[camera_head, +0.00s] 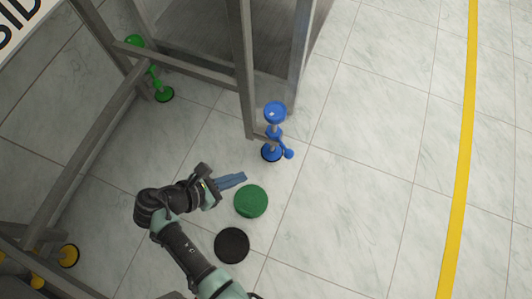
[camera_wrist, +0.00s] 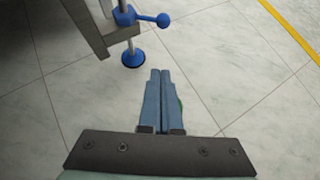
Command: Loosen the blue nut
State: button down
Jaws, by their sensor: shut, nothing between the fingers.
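The blue nut (camera_head: 274,133) with a ball-ended handle (camera_head: 289,154) sits on an upright threaded rod at the corner of the grey metal frame. A blue ball-like cap (camera_head: 275,112) is above it and a blue foot (camera_head: 271,153) stands on the floor below. In the wrist view the nut (camera_wrist: 124,15) is near the top, its handle pointing right. My gripper (camera_head: 243,177) is shut and empty, to the lower left of the nut and apart from it. Its closed fingers (camera_wrist: 160,72) point toward the blue foot (camera_wrist: 133,58).
A green disc (camera_head: 251,201) and a black disc (camera_head: 232,245) lie on the floor by my arm. Grey frame legs (camera_head: 245,75) stand close to the nut. A green foot (camera_head: 163,94) and a yellow one (camera_head: 68,255) are at left. Floor at right is clear.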

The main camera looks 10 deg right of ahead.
aim_at(280, 142)
jog(key=shift+d, duration=0.1)
jog(key=d+r+b+x, duration=0.1)
jog(key=r+b+x, duration=0.1)
jog(key=b+x, duration=0.9)
jog(key=shift+w+d+f, duration=0.3)
jog(key=shift+w+d, duration=0.3)
jog(key=shift+d, duration=0.3)
